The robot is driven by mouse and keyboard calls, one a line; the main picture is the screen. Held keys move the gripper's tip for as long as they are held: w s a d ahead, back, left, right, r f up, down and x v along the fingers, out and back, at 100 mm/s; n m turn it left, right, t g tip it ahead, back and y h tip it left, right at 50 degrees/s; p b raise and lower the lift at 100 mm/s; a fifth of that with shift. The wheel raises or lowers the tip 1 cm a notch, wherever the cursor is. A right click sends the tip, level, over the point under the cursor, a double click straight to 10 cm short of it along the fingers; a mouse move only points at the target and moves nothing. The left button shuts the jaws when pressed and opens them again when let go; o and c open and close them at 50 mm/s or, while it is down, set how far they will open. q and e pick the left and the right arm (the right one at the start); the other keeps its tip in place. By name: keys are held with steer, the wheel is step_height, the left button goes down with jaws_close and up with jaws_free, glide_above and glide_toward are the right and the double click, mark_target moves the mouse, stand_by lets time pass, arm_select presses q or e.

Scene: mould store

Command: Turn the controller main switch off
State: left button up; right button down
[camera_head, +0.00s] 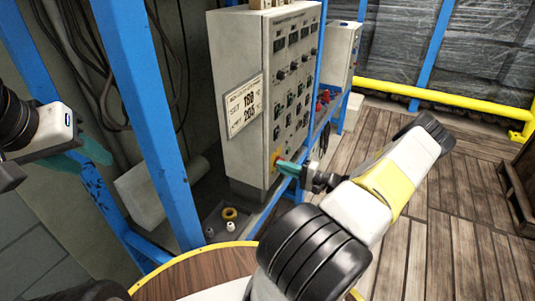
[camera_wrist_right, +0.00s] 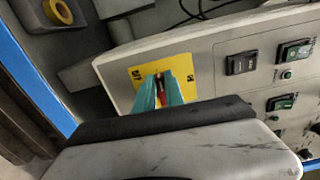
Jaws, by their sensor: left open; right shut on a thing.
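The controller cabinet (camera_head: 228,58) is a pale grey box with rows of meters, knobs and switches on its front. Its main switch is a red handle (camera_wrist_right: 162,88) on a yellow plate (camera_wrist_right: 183,65) near a lower corner of the front. In the head view, the yellow plate (camera_head: 276,157) is partly hidden by my gripper. My right gripper (camera_head: 284,167) is at the switch, and its teal fingers (camera_wrist_right: 166,92) are shut on the red handle. The handle's exact angle is hard to tell. My left gripper (camera_head: 98,152) is open and empty, left of the blue post, away from the cabinet.
A blue post (camera_head: 150,120) stands between my left gripper and the cabinet. A yellow tape roll (camera_head: 230,213) lies on a grey shelf below the cabinet. A second grey box (camera_head: 341,52) stands behind. A yellow rail (camera_head: 440,97) crosses the back; the plank floor at right is mostly clear.

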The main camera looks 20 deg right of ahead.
steer(key=shift+f, duration=0.15)
stand_by(0.4)
steer(key=c, duration=1.4)
jaws_free()
steer(key=shift+c, duration=0.2)
steer(key=shift+s+d, duration=0.1)
steer(key=v, duration=0.7)
steer(key=shift+s+d, duration=0.25)
